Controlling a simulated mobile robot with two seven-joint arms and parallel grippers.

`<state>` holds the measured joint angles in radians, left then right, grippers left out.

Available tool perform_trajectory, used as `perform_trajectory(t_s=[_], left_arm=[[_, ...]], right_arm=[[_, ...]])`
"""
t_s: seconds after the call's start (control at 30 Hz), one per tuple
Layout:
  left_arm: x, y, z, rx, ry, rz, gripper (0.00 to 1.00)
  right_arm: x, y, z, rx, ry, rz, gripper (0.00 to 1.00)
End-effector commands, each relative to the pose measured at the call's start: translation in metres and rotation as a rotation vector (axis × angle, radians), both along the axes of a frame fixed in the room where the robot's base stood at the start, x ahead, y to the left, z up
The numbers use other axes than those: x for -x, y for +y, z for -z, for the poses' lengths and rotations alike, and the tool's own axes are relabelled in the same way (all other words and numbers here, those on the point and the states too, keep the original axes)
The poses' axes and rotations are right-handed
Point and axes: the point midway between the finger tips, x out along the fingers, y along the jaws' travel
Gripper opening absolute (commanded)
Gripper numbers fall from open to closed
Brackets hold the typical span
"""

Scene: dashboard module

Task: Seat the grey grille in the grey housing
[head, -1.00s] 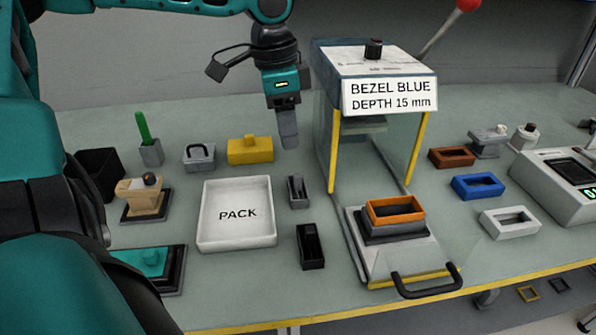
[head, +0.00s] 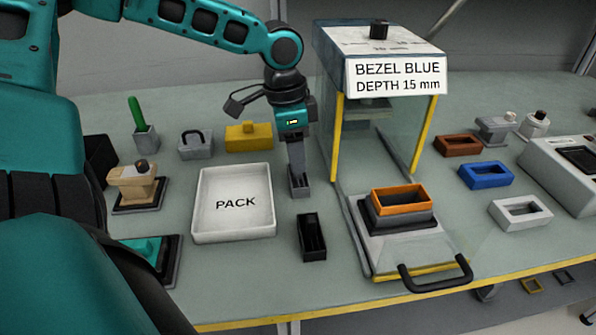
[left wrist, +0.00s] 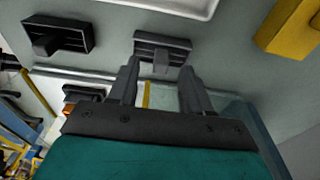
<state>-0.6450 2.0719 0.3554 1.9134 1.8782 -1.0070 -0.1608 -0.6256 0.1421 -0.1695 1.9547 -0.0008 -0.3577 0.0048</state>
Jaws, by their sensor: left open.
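The small grey grille (head: 301,191) lies on the table right of the PACK tray, its upper part hidden by my left gripper. My left gripper (head: 298,172) points down over it. In the left wrist view the grille (left wrist: 162,47), with a raised grip, lies just past the fingertips of my open left gripper (left wrist: 158,75), with nothing held. A dark grey block (head: 402,222), which looks like the grey housing, sits on the press slide under an orange frame (head: 402,199). My right gripper is not in view.
A black grille-like part (head: 312,238) lies just in front of the grey grille. The white PACK tray (head: 235,237) is to the left. The press (head: 375,50), with clear side panels, stands to the right. Brown, blue and white frames lie farther right.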

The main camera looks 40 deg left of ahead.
Motion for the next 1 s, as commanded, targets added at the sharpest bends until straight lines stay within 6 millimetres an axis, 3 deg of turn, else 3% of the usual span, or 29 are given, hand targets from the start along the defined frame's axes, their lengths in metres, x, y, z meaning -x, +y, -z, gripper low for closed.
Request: perform_trajectory(t_s=[0.17, 0.47, 1.0], left_arm=[[-0.002, -0.001, 0.025, 0.000, 0.001, -0.002, 0.49], [-0.003, -0.002, 0.028, 0.001, -0.003, -0.002, 0.49], [-0.003, -0.002, 0.028, 0.001, -0.001, -0.002, 0.00]], right_arm=[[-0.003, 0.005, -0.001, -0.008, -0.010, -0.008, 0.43], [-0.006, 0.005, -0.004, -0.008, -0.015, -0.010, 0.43], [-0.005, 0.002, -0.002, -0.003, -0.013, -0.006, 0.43]])
